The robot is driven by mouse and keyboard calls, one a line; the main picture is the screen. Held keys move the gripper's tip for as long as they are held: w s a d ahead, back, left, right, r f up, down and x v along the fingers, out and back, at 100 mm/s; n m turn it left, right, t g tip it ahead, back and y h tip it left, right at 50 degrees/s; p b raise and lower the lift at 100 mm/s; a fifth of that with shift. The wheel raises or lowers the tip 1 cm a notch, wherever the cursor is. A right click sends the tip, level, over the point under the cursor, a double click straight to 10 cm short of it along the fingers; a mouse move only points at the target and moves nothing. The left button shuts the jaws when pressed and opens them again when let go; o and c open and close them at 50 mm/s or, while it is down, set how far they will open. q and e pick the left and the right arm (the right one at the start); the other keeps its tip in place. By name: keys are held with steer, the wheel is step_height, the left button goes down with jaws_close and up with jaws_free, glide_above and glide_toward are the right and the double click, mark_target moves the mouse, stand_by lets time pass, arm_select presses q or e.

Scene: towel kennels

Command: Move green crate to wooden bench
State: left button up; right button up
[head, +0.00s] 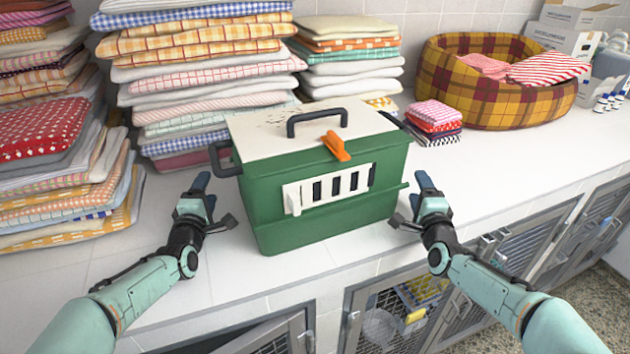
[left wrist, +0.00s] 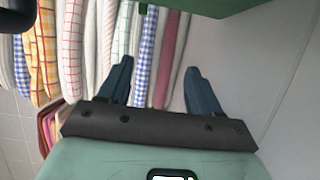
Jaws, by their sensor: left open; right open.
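The green crate (head: 325,222) stands upright on the white counter. It has a cream lid (head: 300,125) with a black top handle, an orange latch, a white slatted front vent and dark handles at its two ends. Its underside edge also shows at the top of the left wrist view (left wrist: 195,5). My left gripper (head: 212,200) is open and empty, just left of the crate and apart from it. Its spread fingers show in the left wrist view (left wrist: 160,75). My right gripper (head: 411,203) is open beside the crate's right end; I cannot tell if it touches. No wooden bench is in view.
Tall stacks of folded towels (head: 200,75) stand behind and left of the crate. A small towel pile (head: 434,120) and a plaid pet bed (head: 490,95) are at the back right. The counter (head: 520,165) is clear at right. Wire-door kennels (head: 395,310) are below its front edge.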

arm_select(q)
steer(key=w, duration=0.2)
steer(key=shift+w, duration=0.35)
arm_select(e)
steer(key=w, duration=0.2)
steer(key=shift+w, duration=0.35)
arm_select(q)
steer(key=shift+w+d, duration=0.2)
steer(key=shift+w, duration=0.15)
arm_select(e)
steer(key=shift+w+a, duration=0.15)
steer(key=shift+w, duration=0.2)
arm_select(q)
steer(key=shift+d, duration=0.35)
arm_select(e)
steer(key=shift+a, duration=0.4)
arm_select(q)
steer(key=shift+s+d, duration=0.15)
steer(key=shift+d, duration=0.05)
arm_select(e)
steer(key=shift+s+a, duration=0.15)
steer(key=shift+a, duration=0.05)
arm_select(q)
steer(key=shift+d, duration=0.15)
arm_select(e)
steer(key=shift+a, duration=0.1)
